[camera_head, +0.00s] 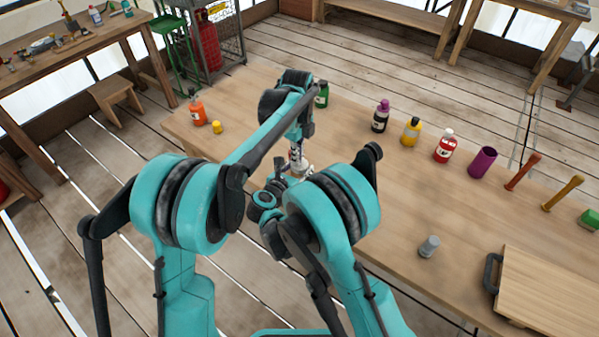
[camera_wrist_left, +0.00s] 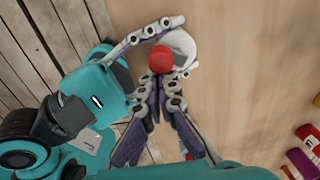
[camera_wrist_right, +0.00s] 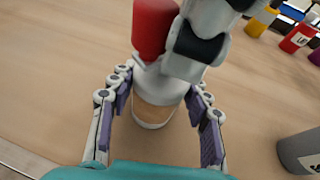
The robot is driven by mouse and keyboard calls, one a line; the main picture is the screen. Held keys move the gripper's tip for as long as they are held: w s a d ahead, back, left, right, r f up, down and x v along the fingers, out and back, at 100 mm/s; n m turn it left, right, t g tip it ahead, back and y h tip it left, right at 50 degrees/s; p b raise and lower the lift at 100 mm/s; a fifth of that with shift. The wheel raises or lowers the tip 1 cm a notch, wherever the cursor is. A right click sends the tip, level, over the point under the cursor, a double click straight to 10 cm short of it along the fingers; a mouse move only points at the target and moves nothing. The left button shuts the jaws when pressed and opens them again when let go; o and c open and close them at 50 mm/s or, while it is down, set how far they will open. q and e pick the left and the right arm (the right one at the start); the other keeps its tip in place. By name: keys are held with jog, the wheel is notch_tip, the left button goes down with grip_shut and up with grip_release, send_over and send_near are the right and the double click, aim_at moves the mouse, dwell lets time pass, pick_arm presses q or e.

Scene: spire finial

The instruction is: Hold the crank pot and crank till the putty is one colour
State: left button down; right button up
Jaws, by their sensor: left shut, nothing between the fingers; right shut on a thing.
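The crank pot (camera_wrist_right: 153,112) stands on the table, pale grey with a tan band low down. It also shows in the left wrist view (camera_wrist_left: 183,48). My right gripper (camera_wrist_right: 160,85) is shut on the pot, one finger along each side. The crank's red knob (camera_wrist_left: 160,60) shows above the pot, and in the right wrist view too (camera_wrist_right: 153,28). My left gripper (camera_wrist_left: 161,84) is shut and empty, its fingertips close to the red knob. In the head view my arms mostly hide the pot. The putty's colour cannot be seen.
An orange bottle (camera_head: 197,112) stands at the table's left end, a green bottle (camera_head: 321,96) at the back. More bottles, including a red one (camera_head: 445,146), and a purple cup (camera_head: 483,163) line the far side. A grey cylinder (camera_head: 429,247) and a board (camera_head: 550,285) are at right.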

pick_arm(q)
jog(key=shift+s+d, duration=0.15)
jog(key=shift+d, duration=0.15)
notch_tip(320, 180, up, 7)
dwell(0.7)
dwell(0.4)
pick_arm(e)
jog(key=o, duration=1.3)
jog(key=shift+o, duration=0.2)
